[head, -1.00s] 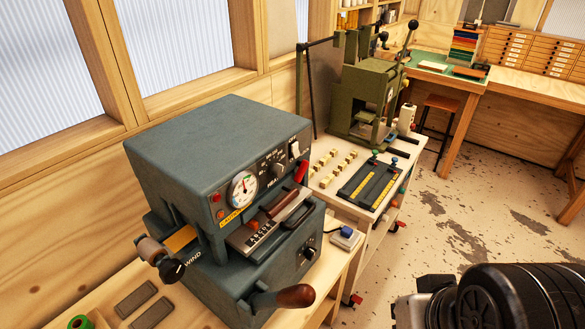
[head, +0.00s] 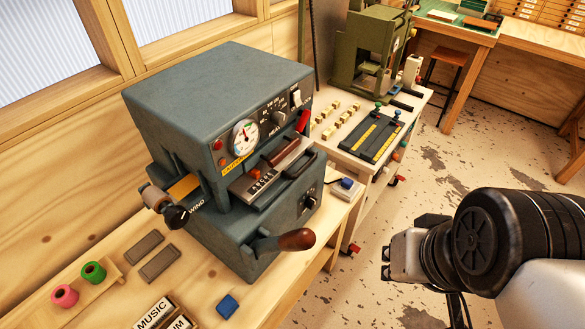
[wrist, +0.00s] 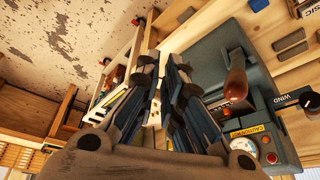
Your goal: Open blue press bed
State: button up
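The blue-grey press (head: 205,85) stands on the wooden bench at left centre in the head view. Its front carries a dial, a switch and a yellow caution label. The bed (head: 240,184) sits at the press front, with a row of letter type, a wooden grip (head: 283,152) and a black bar handle (head: 301,163). My gripper (head: 386,263) is right of the press, over the floor, apart from it and empty. In the wrist view its two fingers (wrist: 163,62) stand apart with a gap between them. The press (wrist: 250,110) shows behind them at right, partly hidden.
A crank with a brown knob (head: 297,239) juts from the press front. A blue-button box (head: 346,187) sits right of the press. A green press (head: 368,45) and black tray (head: 368,136) stand beyond. Pink and green spools (head: 93,272) are at lower left.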

jog(key=o, duration=0.5)
jog(key=w+a+f+m+g+y, duration=0.1)
jog(key=m, duration=0.2)
jog(key=w+a+f+m+g+y+p, duration=0.1)
jog(key=a+m+y, duration=0.1)
jog(key=m, duration=0.2)
jog(key=w+a+m+g+y, duration=0.1)
jog(key=a+m+g, duration=0.1)
jog(key=m, duration=0.1)
jog(key=shift+w+a+f+m+y, duration=0.15)
jog(key=shift+w+f+m+y, duration=0.2)
jog(key=shift+f+m+y, duration=0.05)
jog(key=shift+c, duration=0.2)
jog(key=m+t+y+p, duration=0.2)
jog(key=m+t+y, duration=0.6)
jog(key=m, duration=2.3)
send_near(305, 169)
jog(key=b+x, duration=0.3)
jog(key=x, duration=0.6)
jog(key=shift+c, duration=0.2)
grip_shut()
